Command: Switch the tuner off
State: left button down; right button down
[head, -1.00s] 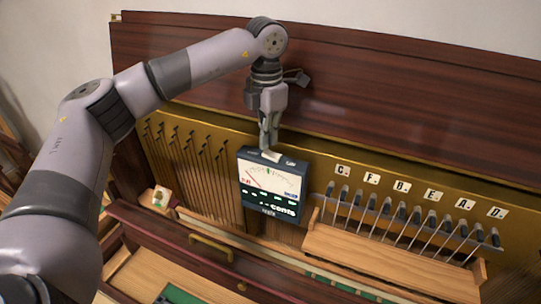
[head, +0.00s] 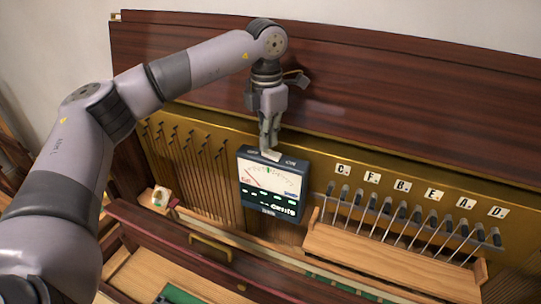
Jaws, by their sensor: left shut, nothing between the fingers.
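The tuner (head: 272,187) is a dark box with a white needle dial and lit green marks. It stands in front of the gold plate left of the picture's middle right. My left gripper (head: 269,152) is shut and points down at the tuner's top edge. Its fingertips are at a pale piece on top of the tuner and seem to touch it. The fingertips hide part of that top face, so the switch's position cannot be told. My right gripper is not in view.
A wooden rack (head: 390,255) with several dark-headed pins stands right of the tuner, under white letter tiles (head: 402,185). A small pale block (head: 160,196) sits on a ledge at left. A tall wooden panel (head: 400,90) rises behind. A brass handle (head: 211,247) is in front.

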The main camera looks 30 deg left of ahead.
aim_at(267, 151)
pick_arm(q)
jog(key=shift+s+f+b, duration=0.1)
jog(key=shift+f+b, duration=0.55)
jog(key=shift+f, duration=0.35)
jog(key=shift+r, duration=0.1)
dwell(0.3)
jog(key=shift+r+p, duration=0.75)
jog(key=shift+r, duration=0.1)
jog(key=shift+r+p, duration=1.65)
jog(key=shift+r, duration=1)
jog(key=shift+f, duration=0.1)
